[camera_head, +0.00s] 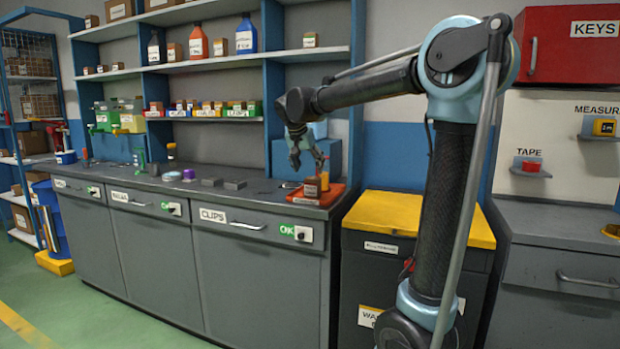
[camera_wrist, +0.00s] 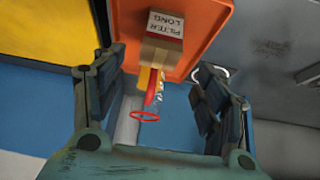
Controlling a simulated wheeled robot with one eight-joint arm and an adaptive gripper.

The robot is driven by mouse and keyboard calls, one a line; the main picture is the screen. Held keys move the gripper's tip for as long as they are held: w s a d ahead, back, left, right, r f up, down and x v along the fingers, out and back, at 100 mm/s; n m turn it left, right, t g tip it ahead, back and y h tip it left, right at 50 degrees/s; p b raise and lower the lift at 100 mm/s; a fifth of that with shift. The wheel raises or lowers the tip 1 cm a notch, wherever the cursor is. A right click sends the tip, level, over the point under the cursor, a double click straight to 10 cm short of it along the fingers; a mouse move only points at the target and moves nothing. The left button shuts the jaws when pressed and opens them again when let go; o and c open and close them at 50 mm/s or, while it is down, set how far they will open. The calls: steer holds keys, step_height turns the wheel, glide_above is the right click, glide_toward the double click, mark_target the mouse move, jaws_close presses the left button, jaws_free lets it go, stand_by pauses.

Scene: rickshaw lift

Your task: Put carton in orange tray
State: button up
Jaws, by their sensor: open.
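A small brown carton (camera_head: 312,187) with a white label stands in the orange tray (camera_head: 334,194) at the right end of the bench. In the wrist view, the carton (camera_wrist: 164,32) carries the words "FILTER LONG" and sits on the orange tray (camera_wrist: 210,18). My gripper (camera_head: 307,165) is open just above the carton, fingers pointing down. In the wrist view, my gripper (camera_wrist: 160,68) has its two fingers apart, with the carton beyond the gap between them. Nothing appears held. Whether a finger touches the carton cannot be told.
A yellow-lidded bin (camera_head: 425,215) is right of the bench. Shelves (camera_head: 210,62) with bottles and boxes rise behind. Grey blocks (camera_head: 235,184) and a purple item (camera_head: 189,174) lie left along the bench.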

steer(key=s+d+f+n+g, duration=0.1)
steer(key=s+d+f, duration=0.4)
steer(key=s+d, duration=0.45)
steer(key=s+d+f+n+g, duration=0.15)
steer(key=s+d+f, duration=0.25)
steer(key=s+d, duration=0.55)
steer(key=s+d+f+n+y, duration=0.1)
steer(key=s+d+f, duration=0.2)
steer(key=s+f, duration=0.5)
steer(key=s+d+f+g+y, duration=0.1)
steer(key=s+d+f, duration=0.2)
steer(key=s+f, duration=0.6)
step_height(320, 180, down, 2)
steer(key=shift+s+f+n, duration=0.1)
steer(key=shift+s+n, duration=0.15)
steer(key=shift+n, duration=0.1)
steer(key=shift+g, duration=0.25)
